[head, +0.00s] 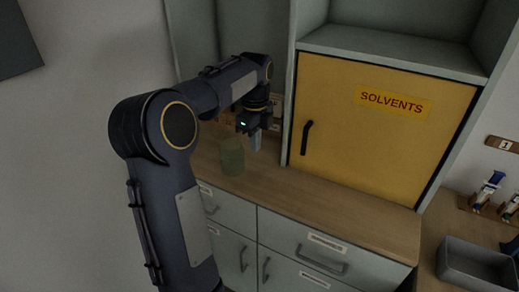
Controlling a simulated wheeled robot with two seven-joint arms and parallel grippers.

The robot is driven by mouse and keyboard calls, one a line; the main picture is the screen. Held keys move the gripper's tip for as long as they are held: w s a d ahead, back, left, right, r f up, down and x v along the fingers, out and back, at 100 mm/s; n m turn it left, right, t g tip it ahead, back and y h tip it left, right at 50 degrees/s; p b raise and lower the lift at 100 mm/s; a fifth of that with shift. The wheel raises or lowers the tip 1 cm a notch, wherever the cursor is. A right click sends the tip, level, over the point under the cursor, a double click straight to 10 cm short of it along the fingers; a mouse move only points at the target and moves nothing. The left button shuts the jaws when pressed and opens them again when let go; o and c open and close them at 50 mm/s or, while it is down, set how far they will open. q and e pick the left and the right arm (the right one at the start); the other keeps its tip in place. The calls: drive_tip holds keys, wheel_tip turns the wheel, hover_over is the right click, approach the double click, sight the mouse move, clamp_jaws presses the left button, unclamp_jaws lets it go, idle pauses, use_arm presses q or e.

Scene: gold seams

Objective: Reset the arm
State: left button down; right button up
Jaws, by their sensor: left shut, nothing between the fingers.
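My left arm comes up from the bottom left and bends over the wooden counter. My left gripper (256,141) points down above the counter, just left of the yellow cabinet, with its fingers shut and nothing held. A green cylindrical container (232,157) stands upright on the counter, just left of and in front of the gripper. In this view I cannot tell whether they touch. My right gripper is not in view.
A yellow cabinet door (380,135) marked SOLVENTS is shut, with a black handle (307,137) at its left. The counter (340,205) in front is clear. Drawers (318,258) lie below. A grey bin (478,268) sits at the lower right, near small tools (488,190).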

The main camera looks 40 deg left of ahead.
use_arm(q)
drive_tip(key=shift+r, duration=0.2)
drive_tip(key=s+d+r+n+t+h, duration=0.1)
drive_tip(key=s+d+r+n+t, duration=0.15)
drive_tip(key=s+d+n, duration=0.65)
drive_tip(key=s+d+f+n+t+h, duration=0.1)
drive_tip(key=s+d+f+n, duration=0.3)
drive_tip(key=d, duration=0.3)
drive_tip(key=s+d+f+n+t+h, duration=0.1)
drive_tip(key=s+d+f+n+t, duration=0.1)
drive_tip(key=s+d+f+n, duration=0.2)
drive_tip(key=s+d, duration=0.3)
drive_tip(key=shift+s+d+h, duration=0.3)
drive_tip(key=shift+h, duration=0.1)
